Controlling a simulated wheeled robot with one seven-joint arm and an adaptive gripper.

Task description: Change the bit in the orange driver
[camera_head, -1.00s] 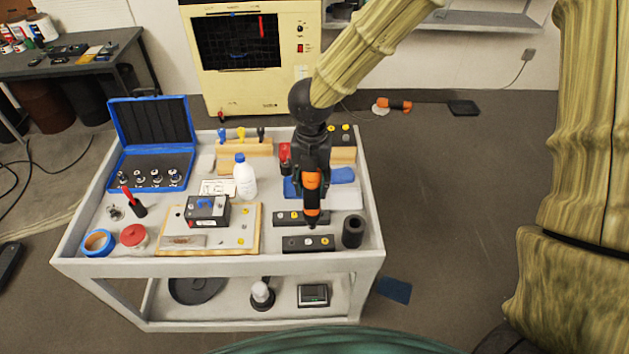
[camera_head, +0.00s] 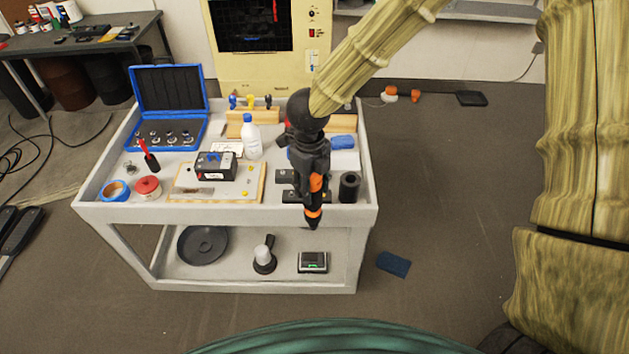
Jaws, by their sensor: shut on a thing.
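The orange driver (camera_head: 313,213) is orange and black and hangs upright, tip down, in my gripper (camera_head: 315,182). My gripper is shut on it. In the picture its tip overlaps the front edge of the grey cart (camera_head: 230,213), right of the middle; its height above the cart is hard to tell. Two dark blocks with small round inserts, a rear one (camera_head: 284,175) and a front one (camera_head: 291,196), lie just left of the driver, partly hidden by it and my gripper. I cannot make out the bit in the driver's tip.
A black cylinder (camera_head: 349,187) stands close right of the driver. A white bottle (camera_head: 251,138), a wooden board (camera_head: 245,193) with a black device (camera_head: 216,166), and an open blue case (camera_head: 169,92) fill the cart's left and middle. Floor right of the cart is mostly free.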

